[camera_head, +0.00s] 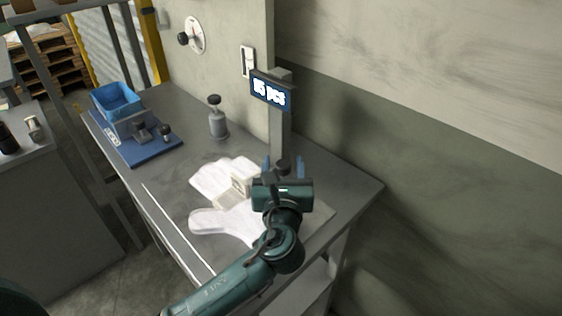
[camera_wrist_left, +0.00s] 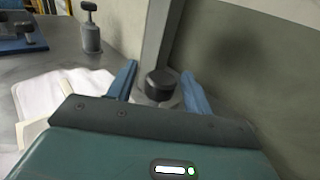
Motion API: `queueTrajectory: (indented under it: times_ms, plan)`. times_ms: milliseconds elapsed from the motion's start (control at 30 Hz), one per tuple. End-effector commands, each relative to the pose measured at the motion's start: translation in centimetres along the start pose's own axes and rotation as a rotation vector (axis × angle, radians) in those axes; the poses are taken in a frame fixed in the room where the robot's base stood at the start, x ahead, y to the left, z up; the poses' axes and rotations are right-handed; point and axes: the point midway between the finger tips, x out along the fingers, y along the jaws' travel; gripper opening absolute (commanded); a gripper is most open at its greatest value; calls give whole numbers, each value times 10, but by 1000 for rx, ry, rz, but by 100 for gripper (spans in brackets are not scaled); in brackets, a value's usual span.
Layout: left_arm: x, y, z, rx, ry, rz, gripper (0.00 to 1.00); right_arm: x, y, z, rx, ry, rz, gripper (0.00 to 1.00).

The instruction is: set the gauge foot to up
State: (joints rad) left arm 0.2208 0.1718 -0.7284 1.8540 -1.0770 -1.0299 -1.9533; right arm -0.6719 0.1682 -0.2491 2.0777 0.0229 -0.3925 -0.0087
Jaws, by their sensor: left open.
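The gauge is a grey column (camera_head: 280,132) with a display (camera_head: 271,90) reading "05 pcs". A dark round knob-like part, seemingly the gauge foot (camera_wrist_left: 160,84), is low in front of the column. My left gripper (camera_head: 284,167) is open, its blue fingers on either side of this part in the left wrist view, with gaps visible. I cannot tell whether they touch it, or whether the foot is up or down. The gripper body hides the foot's lower side in the head view. My right gripper is not in view.
A grey bottle-like weight (camera_head: 217,122) stands behind. A blue bin (camera_head: 117,101) is at the far left. A wall borders the right side.

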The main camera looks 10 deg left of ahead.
Motion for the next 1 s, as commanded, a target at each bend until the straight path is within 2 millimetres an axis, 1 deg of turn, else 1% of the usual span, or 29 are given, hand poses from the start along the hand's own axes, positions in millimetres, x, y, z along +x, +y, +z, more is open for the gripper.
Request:
queueTrajectory:
  times_ms: [233, 267, 867, 1000]
  plan:
    - [0, 0, 0, 0, 0, 0, 51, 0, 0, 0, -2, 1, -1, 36]
    - [0, 0, 0, 0, 0, 0, 49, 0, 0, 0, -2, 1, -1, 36]
    - [0, 0, 0, 0, -1, 0, 0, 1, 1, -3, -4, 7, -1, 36]
    - [0, 0, 0, 0, -1, 0, 0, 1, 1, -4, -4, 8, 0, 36]
